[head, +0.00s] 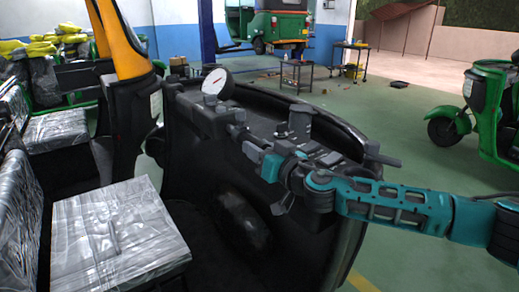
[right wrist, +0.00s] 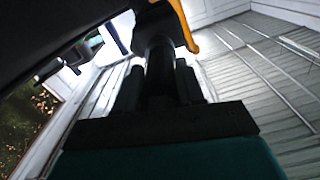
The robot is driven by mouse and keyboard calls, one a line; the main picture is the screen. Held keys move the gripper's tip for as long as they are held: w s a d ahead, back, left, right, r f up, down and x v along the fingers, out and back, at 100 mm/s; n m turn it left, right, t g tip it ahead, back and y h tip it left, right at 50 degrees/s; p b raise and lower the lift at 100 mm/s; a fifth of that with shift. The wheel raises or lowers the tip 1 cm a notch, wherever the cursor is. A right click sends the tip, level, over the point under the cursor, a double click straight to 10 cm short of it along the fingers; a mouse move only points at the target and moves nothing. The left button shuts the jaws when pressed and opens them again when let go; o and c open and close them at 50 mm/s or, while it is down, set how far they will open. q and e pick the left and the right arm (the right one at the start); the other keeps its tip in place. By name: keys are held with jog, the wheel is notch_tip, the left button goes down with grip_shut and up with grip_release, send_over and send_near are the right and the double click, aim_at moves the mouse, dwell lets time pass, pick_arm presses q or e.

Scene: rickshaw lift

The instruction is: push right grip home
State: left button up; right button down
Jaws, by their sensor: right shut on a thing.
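Whether the grip is fully seated is hidden. My left gripper is out of view.
A plastic-wrapped seat (head: 110,235) is at the lower left, beside a yellow and black pillar (head: 122,45). The black panel (head: 215,170) fills the middle. A green rickshaw (head: 490,115) stands at the right, with open green floor (head: 400,120) before it.

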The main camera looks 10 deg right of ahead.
jog(key=shift+w, duration=0.1)
jog(key=shift+x, duration=2.35)
jog(key=shift+r, duration=0.15)
jog(key=c, duration=1.1)
grip_release()
jog(key=shift+o, duration=0.7)
jog(key=shift+w+a, duration=0.1)
jog(key=shift+w, duration=0.1)
jog(key=shift+o, duration=1.2)
